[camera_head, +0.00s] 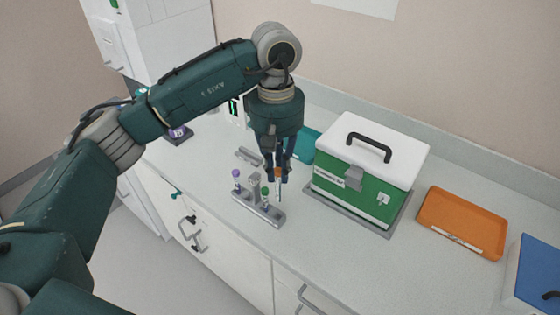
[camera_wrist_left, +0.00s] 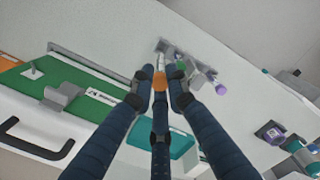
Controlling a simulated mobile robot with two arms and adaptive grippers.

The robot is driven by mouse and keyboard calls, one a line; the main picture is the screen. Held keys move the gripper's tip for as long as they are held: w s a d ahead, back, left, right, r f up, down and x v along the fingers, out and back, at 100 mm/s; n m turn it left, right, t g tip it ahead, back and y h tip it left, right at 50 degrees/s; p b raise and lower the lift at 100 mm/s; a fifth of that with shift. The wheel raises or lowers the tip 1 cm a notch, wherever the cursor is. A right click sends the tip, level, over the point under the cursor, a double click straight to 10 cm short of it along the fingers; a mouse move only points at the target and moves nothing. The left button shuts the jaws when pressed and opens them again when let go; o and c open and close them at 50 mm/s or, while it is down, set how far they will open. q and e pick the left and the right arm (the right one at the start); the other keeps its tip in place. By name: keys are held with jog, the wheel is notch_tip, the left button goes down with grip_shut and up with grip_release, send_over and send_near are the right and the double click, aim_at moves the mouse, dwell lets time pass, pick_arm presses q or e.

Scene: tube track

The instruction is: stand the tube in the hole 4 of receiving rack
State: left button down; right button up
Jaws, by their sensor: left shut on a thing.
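My left gripper (camera_head: 279,170) points down over the counter and is shut on an orange-capped tube (camera_head: 279,187). In the left wrist view the fingers (camera_wrist_left: 161,84) close around the orange cap (camera_wrist_left: 161,78), and the tube body points away from them. The tube hangs upright at the right end of a small grey rack (camera_head: 266,213). I cannot tell whether its lower end is in a hole or just above or behind the rack. A purple-capped tube (camera_head: 236,182) stands at the rack's left end and a green-capped tube (camera_head: 264,194) nearer its middle. Hole numbers are not readable. My right gripper is out of view.
A green box with a white lid (camera_head: 375,145) stands close on the right. Beyond it are an orange tray (camera_head: 462,222) and a blue box (camera_head: 536,270). A second grey piece (camera_head: 248,156) and a teal tray (camera_head: 304,146) lie behind. The front counter edge is near the rack.

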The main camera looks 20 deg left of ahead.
pick_arm(q)
jog(key=shift+s+f, duration=0.25)
jog(key=shift+f, duration=0.25)
jog(key=shift+f+b, duration=0.65)
jog(key=shift+f, duration=0.5)
jog(key=shift+w+f, duration=0.1)
jog(key=shift+f, duration=0.6)
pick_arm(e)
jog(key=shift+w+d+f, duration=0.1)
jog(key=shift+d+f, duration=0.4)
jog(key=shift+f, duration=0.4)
pick_arm(q)
jog(key=shift+b, duration=0.3)
jog(key=shift+f+b, duration=0.1)
jog(key=shift+b, duration=0.3)
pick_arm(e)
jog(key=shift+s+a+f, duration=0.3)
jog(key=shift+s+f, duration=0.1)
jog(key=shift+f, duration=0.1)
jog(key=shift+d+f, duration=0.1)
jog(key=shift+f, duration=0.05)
